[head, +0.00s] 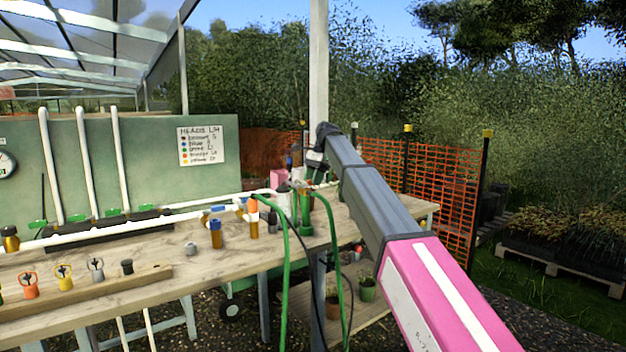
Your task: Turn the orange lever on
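A small orange part (252,204), which looks like the orange lever, sits on top of a brass valve body on the white pipe in the head view. It is too small to tell which way it is turned. My arm reaches from the lower right up to the far end of the workbench (140,290). My gripper (312,176) is at the arm's far end, to the right of and above the orange part and apart from it. It is small and partly hidden by my wrist, so its fingers cannot be made out.
A blue lever (217,208) sits on the pipe left of the orange part. Green hoses (284,262) hang over the bench's front edge. Orange, yellow and grey sprinkler heads (63,277) stand in a wooden rack at front left. A sign (201,145) hangs on the green back panel.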

